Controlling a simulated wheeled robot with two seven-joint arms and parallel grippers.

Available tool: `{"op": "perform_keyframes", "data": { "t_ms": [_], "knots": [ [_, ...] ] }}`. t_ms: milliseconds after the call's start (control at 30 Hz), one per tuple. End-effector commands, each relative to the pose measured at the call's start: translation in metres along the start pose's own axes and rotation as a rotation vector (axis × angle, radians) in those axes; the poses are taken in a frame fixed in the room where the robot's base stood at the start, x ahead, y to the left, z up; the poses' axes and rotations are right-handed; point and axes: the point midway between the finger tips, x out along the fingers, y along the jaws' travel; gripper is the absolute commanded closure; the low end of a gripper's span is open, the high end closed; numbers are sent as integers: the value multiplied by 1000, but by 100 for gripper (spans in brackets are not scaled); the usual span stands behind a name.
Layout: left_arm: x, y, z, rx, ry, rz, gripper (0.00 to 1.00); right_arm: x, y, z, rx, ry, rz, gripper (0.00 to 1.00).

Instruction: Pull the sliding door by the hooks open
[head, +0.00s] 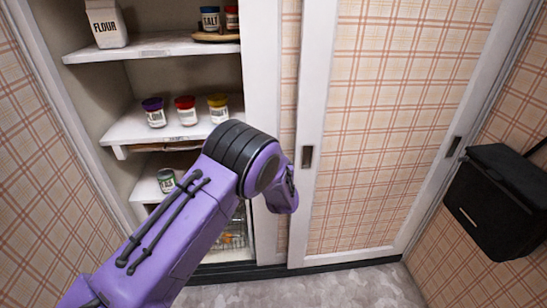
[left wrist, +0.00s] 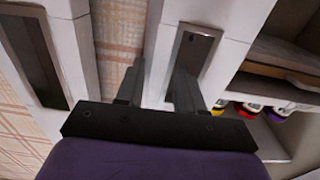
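The front plaid sliding door (head: 400,120) with a white frame covers the right of the closet. Its dark recessed pull (head: 307,157) is on its left edge, and another pull (head: 454,147) is on its right edge. Behind it, another sliding door (head: 264,60) borders the open shelves. My left gripper (left wrist: 158,85) is open and empty in the left wrist view. Its right finger overlaps the lower end of a recessed pull (left wrist: 195,52) on the door beside the shelves; contact is unclear. In the head view my wrist hides the fingers. My right gripper is out of view.
A black bag or box (head: 500,200) hangs on the right wall; its hook is unclear. Open shelves (head: 165,45) on the left hold a flour bag (head: 106,22) and several jars. The grey floor (head: 330,288) before the doors is clear.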

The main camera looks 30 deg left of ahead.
Motion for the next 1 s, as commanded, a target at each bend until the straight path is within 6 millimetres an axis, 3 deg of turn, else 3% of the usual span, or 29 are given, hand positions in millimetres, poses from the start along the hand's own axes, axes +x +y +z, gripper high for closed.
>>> {"op": "perform_keyframes", "data": {
  "t_ms": [367, 733, 1000],
  "knots": [
    [-4, 0, -1, 0, 2, 0, 51, 0, 0, 0, 0, 0, 0, 57],
    [-84, 0, -1, 2, 2, 1, 51, 1, 0, 0, 0, 0, 0, 57],
    [-105, 0, 0, 0, 2, -1, 51, 1, 0, 0, 0, 0, 0, 57]
  ]
}}
